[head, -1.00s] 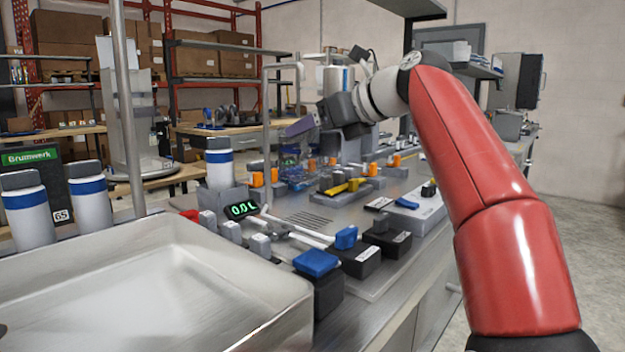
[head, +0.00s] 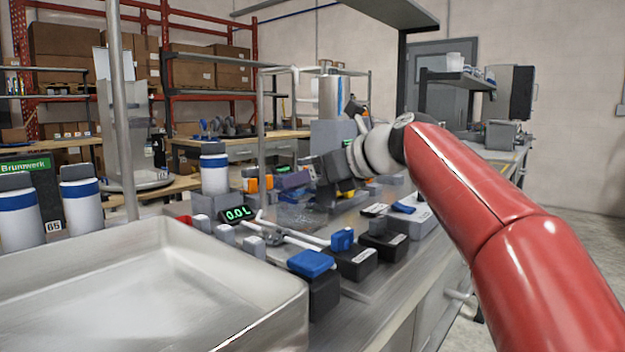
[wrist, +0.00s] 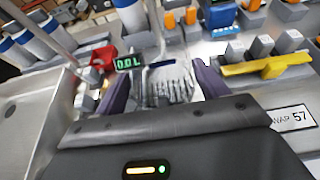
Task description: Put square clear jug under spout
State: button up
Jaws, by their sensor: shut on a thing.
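My gripper (head: 291,183) has purple fingers and is above the steel bench, left of the wrist in the head view. In the wrist view my gripper (wrist: 163,86) is shut on the square clear jug (wrist: 172,84), which is between the fingers and hard to make out against the slotted drain behind it. In the head view the clear jug (head: 297,216) shows as a faint mottled patch below the fingers. The green display (head: 238,213) reads 0.0 L; it also shows in the wrist view (wrist: 129,62). A pale pipe (head: 292,234) runs near the display; I cannot tell which part is the spout.
A steel basin (head: 150,290) fills the near left. Blue-topped (head: 311,263) and black blocks (head: 356,263) stand along the bench front. White bottles with blue bands (head: 214,172) stand at left. In the wrist view a yellow lever (wrist: 265,67) is right of the fingers.

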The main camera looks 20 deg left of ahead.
jog(key=o, duration=1.4)
jog(key=v, duration=1.2)
jog(key=shift+w, duration=0.1)
